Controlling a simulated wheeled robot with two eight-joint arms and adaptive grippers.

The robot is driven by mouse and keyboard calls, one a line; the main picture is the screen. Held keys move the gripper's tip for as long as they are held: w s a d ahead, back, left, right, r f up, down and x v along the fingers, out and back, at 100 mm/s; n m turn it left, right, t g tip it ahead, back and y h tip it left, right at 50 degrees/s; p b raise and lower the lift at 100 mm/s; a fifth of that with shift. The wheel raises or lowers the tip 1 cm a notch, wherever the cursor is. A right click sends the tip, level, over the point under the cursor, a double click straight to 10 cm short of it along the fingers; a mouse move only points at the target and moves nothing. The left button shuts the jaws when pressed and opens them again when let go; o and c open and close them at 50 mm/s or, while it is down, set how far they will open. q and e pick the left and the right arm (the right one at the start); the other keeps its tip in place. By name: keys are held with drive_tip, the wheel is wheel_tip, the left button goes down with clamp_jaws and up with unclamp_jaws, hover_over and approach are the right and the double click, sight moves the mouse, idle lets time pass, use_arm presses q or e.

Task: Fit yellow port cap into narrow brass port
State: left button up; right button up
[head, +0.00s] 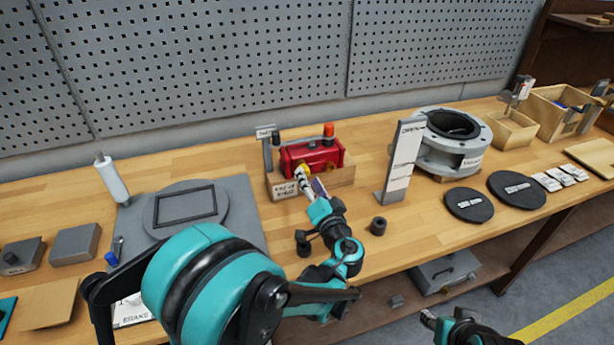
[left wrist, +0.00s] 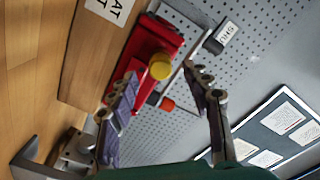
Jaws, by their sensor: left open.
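The red valve actuator (head: 318,153) sits in a wooden cradle (head: 341,178) at the middle of the bench. The yellow port cap shows in the left wrist view (left wrist: 160,67) against the actuator's front face, apparently at a port. I cannot tell how deep it sits, and the narrow brass port is not clearly visible. My left gripper (head: 306,181) is at the actuator's front; in the left wrist view (left wrist: 160,76) its fingers are spread on both sides of the cap, apart from it. My right gripper (head: 428,318) is low at the right, away from the bench's parts.
An orange-red cap (head: 328,130) tops the actuator. A white sign (head: 402,160) and a grey flanged valve body (head: 450,150) stand to its right. A dark small cylinder (head: 378,226) is on the bench in front. A grey plate (head: 245,205) lies left.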

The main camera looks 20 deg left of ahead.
use_arm(q)
drive_tip(key=v, duration=0.9)
drive_tip(key=shift+s, duration=0.2)
drive_tip(key=shift+d, duration=0.15)
use_arm(e)
drive_tip(key=shift+s, duration=0.1)
